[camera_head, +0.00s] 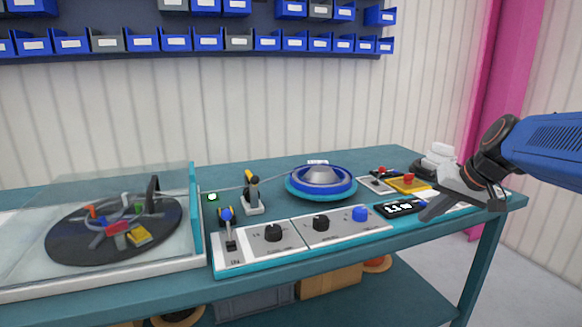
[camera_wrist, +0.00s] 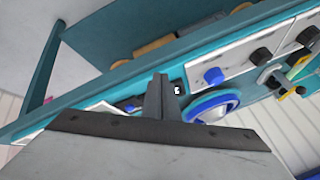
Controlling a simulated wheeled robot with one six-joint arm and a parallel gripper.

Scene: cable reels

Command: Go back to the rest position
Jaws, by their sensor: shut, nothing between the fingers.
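My gripper (camera_head: 428,213) is at the right end of the teal bench in the head view, above its front edge, with the blue arm coming in from the right. Its fingers are shut and empty. In the wrist view the closed fingers (camera_wrist: 162,97) point toward the bench, which appears turned over in that picture. A small black display (camera_head: 400,208) lies just left of the fingertips. The blue and grey reel (camera_head: 321,182) sits farther left on the bench, apart from my gripper; it also shows in the wrist view (camera_wrist: 212,106).
A control panel (camera_head: 275,243) with knobs and a lever lies along the front edge. A clear-covered turntable (camera_head: 75,232) holding coloured pieces is at left. A yellow box with a red button (camera_head: 408,184) is near my gripper. Blue bins (camera_head: 145,40) hang on the wall.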

